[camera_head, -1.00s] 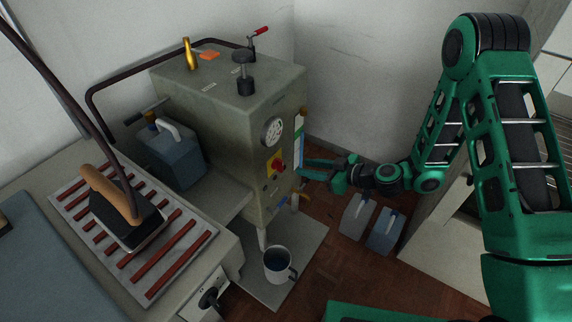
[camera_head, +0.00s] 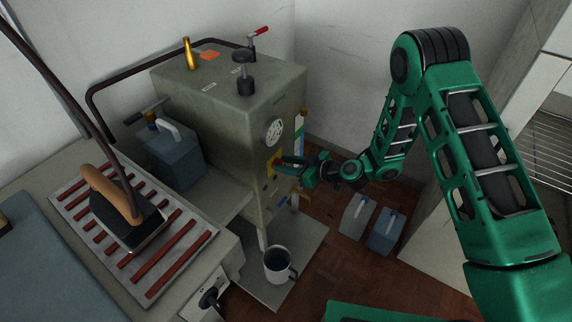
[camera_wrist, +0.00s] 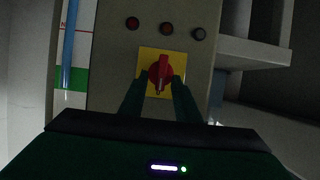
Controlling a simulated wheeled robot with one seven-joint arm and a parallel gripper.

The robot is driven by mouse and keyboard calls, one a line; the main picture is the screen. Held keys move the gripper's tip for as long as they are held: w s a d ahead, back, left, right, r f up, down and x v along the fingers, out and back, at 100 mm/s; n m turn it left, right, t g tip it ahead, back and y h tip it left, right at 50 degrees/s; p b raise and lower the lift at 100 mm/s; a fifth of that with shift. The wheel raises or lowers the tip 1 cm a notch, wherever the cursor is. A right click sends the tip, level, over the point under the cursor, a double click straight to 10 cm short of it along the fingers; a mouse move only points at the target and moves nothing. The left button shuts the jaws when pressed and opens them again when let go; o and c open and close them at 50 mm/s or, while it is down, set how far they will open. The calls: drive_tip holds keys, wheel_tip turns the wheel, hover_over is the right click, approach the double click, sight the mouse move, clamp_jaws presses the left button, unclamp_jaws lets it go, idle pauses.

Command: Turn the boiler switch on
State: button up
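The boiler (camera_head: 228,108) is a grey-green box with a round gauge on its front. Its switch is a red rotary knob on a yellow plate. In the wrist view the red knob (camera_wrist: 160,72) points roughly upright on the yellow plate (camera_wrist: 147,62). My gripper (camera_head: 284,163) is at the switch in the head view and partly hides it. In the wrist view my gripper's two fingers (camera_wrist: 159,88) stand apart, one on each side of the knob's lower part. I cannot tell whether they touch it.
A mug (camera_head: 279,266) stands on the plate below. Two jugs (camera_head: 357,217) stand on the floor. An iron (camera_head: 125,215) rests on the slatted stand at left.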

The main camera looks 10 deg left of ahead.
drive_tip(key=shift+r, duration=0.1)
clamp_jaws()
drive_tip(key=shift+w, duration=0.1)
drive_tip(key=m+g+y, duration=0.1)
drive_tip(key=m+y, duration=0.1)
drive_tip(key=m, duration=0.2)
drive_tip(key=w+f+m+g+y, duration=0.1)
drive_tip(key=m+g, duration=0.1)
drive_tip(key=m, duration=0.3)
drive_tip(key=w+d+f+m+g+y, duration=0.1)
drive_tip(key=m+g+y, duration=0.1)
drive_tip(key=m, duration=0.2)
drive_tip(key=shift+y, duration=0.3)
idle(0.4)
drive_tip(key=shift+f+m, duration=0.1)
drive_tip(key=shift+m, duration=0.2)
unclamp_jaws()
drive_tip(key=shift+a+f, duration=0.1)
